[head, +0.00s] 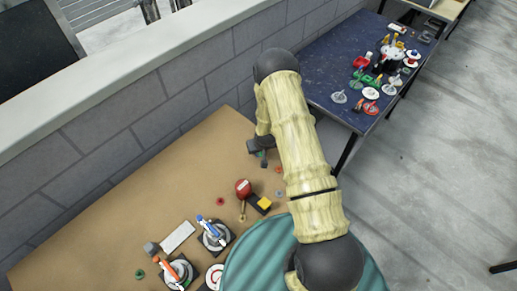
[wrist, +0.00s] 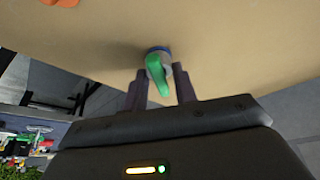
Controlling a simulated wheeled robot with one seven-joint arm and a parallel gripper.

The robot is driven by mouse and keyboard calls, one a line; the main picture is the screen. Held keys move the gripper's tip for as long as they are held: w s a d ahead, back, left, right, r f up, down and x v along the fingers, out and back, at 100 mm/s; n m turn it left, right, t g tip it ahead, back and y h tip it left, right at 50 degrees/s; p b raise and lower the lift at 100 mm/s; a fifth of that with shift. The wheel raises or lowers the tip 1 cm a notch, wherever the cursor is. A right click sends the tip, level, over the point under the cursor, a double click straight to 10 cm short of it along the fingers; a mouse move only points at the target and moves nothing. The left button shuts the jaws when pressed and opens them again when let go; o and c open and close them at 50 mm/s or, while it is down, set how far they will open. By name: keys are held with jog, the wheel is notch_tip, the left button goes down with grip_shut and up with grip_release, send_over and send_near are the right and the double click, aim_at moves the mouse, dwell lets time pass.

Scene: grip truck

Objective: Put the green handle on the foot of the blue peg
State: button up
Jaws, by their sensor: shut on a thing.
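The green handle (wrist: 159,76) is between the two dark fingers of my gripper (wrist: 160,88) in the wrist view, and the gripper is shut on it. Its far end overlaps a small blue round piece (wrist: 158,49) at the tan table top; I cannot tell whether they touch or whether this is the blue peg's foot. In the head view my gripper (head: 260,151) is low over the table's far right part, with a bit of green under it. My arm hides part of that area.
On the tan table (head: 120,220) stand a red knob (head: 243,188), a black-and-yellow block (head: 262,204), a blue-handled clamp (head: 207,225) and an orange-handled clamp (head: 170,274). Small coloured rings lie around. A dark blue table (head: 320,60) with several parts is beyond. A brick wall borders the left.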

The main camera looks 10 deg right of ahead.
jog(key=shift+s+a+r, duration=0.1)
jog(key=shift+f, duration=0.25)
dwell(0.6)
jog(key=o, duration=1.4)
jog(key=shift+o, duration=0.2)
jog(key=shift+r, duration=0.1)
jog(key=shift+r+p, duration=1.85)
jog(key=shift+r, duration=1.85)
